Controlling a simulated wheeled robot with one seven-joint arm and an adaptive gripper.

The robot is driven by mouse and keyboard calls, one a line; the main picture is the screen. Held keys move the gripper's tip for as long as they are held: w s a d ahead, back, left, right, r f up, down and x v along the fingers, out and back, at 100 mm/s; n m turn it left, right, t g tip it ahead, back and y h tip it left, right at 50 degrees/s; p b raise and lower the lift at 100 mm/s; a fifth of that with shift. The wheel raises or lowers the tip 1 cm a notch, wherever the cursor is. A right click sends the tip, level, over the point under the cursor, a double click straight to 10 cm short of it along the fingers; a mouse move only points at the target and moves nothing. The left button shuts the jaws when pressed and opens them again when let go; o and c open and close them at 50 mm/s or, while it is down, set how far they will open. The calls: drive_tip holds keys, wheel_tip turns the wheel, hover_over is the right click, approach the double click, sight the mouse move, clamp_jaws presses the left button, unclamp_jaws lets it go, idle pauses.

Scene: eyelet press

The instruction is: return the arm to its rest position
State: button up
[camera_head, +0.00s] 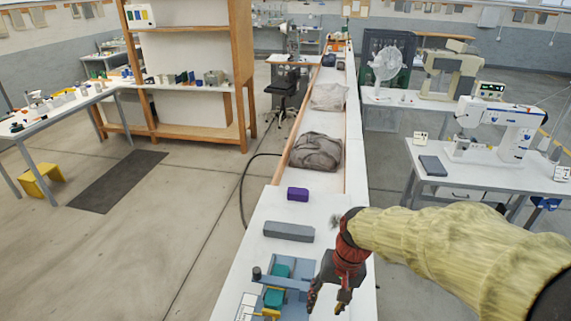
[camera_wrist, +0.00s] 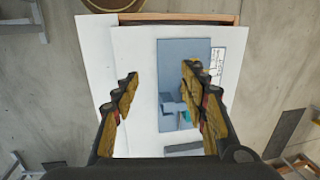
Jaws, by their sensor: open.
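My gripper (camera_head: 328,303) hangs from my sleeved arm over the right side of the white bench, fingers pointing down. The blue press fixture (camera_head: 272,272) with teal parts stands on the bench, left of my gripper. It also shows in the wrist view as a blue plate (camera_wrist: 175,55) with a block on it, partly hidden by the right finger. A printed sheet (camera_wrist: 217,65) lies beside the plate.
A grey bar (camera_head: 288,231) and a purple block (camera_head: 298,194) lie farther along the bench. Grey bundles (camera_head: 315,152) rest in the long trough behind. A sewing machine table (camera_head: 470,180) stands to the right. Open floor lies left of the bench.

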drive_tip(key=s+d+r+n+t+h+b, duration=0.1)
drive_tip(key=s+d+r+t+h+b, duration=0.1)
drive_tip(key=s+d+r+t+b, duration=0.3)
drive_tip(key=s+d+t+b, duration=0.1)
drive_tip(key=s+d+b, duration=0.3)
drive_tip(key=s, duration=0.3)
drive_tip(key=shift+r+n, duration=0.2)
drive_tip(key=shift+n, duration=0.2)
